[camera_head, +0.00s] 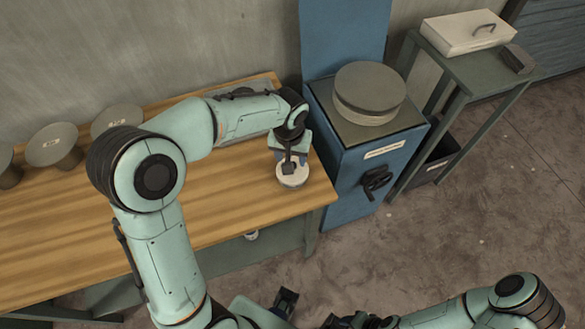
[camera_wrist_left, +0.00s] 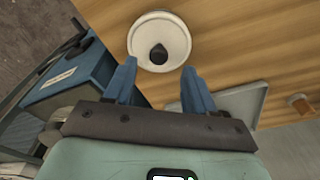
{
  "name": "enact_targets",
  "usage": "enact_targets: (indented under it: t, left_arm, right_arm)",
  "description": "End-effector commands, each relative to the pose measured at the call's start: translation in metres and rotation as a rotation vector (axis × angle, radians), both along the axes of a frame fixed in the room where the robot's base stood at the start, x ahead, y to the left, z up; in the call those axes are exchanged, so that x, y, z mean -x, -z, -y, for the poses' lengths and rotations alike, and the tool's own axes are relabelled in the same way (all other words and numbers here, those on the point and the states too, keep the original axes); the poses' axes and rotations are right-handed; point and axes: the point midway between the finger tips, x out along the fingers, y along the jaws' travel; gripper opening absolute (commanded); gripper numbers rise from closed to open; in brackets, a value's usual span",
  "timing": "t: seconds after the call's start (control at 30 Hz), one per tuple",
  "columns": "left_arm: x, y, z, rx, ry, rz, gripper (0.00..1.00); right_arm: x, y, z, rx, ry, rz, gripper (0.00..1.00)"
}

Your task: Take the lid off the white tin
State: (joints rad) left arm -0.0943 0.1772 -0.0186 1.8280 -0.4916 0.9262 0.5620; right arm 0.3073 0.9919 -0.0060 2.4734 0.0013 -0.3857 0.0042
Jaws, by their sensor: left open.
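The white tin (camera_head: 293,180) stands on the wooden table near its right front corner. In the left wrist view its round white lid (camera_wrist_left: 145,29) shows from above, with a dark knob (camera_wrist_left: 159,54) in the middle. The lid appears to be on the tin. My left gripper (camera_head: 291,160) is just above the tin and partly hides it in the head view. In the wrist view its two blue fingers (camera_wrist_left: 159,66) are apart, with nothing between them. My right gripper (camera_head: 348,321) is at the bottom edge of the head view, partly cut off.
A blue stand (camera_head: 347,165) with a round grey wheel (camera_head: 370,88) is right of the table. A grey tray (camera_wrist_left: 240,104) lies behind the tin. Several grey-topped pieces (camera_head: 52,146) stand at the left. A white lidded box (camera_head: 466,35) is on a side shelf.

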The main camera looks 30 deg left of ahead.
Motion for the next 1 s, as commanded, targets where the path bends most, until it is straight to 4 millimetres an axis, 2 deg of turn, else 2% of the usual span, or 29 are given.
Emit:
enact_targets:
  t: [0.2,0.3,0.57,0.6,0.73,0.77,1.0]
  left_arm:
    - [-0.002,0.034,0.001,0.000,0.000,-0.005,0.55]
    - [-0.004,0.044,0.001,0.000,0.001,-0.003,0.55]
    - [-0.005,0.047,0.000,0.000,0.000,-0.002,0.55]
    - [-0.005,0.047,0.000,0.000,0.000,-0.002,0.49]
    - [-0.005,0.047,0.001,0.001,0.000,-0.002,0.06]
    - [-0.005,0.047,0.001,0.000,0.000,-0.001,0.00]
    - [-0.005,0.047,0.001,0.000,0.000,-0.001,0.00]
  right_arm:
    - [0.000,0.000,0.000,0.000,0.000,0.000,0.48]
    - [0.000,0.001,0.000,0.000,0.000,0.000,0.48]
    - [0.000,0.001,0.000,0.000,0.000,0.000,0.48]
    - [0.000,0.001,0.000,0.000,0.000,0.000,0.48]
    - [0.000,0.001,0.000,0.000,0.000,0.000,0.48]
    - [0.000,0.001,0.000,0.000,0.000,0.000,0.48]
    - [0.000,0.001,0.000,0.000,0.000,0.000,0.48]
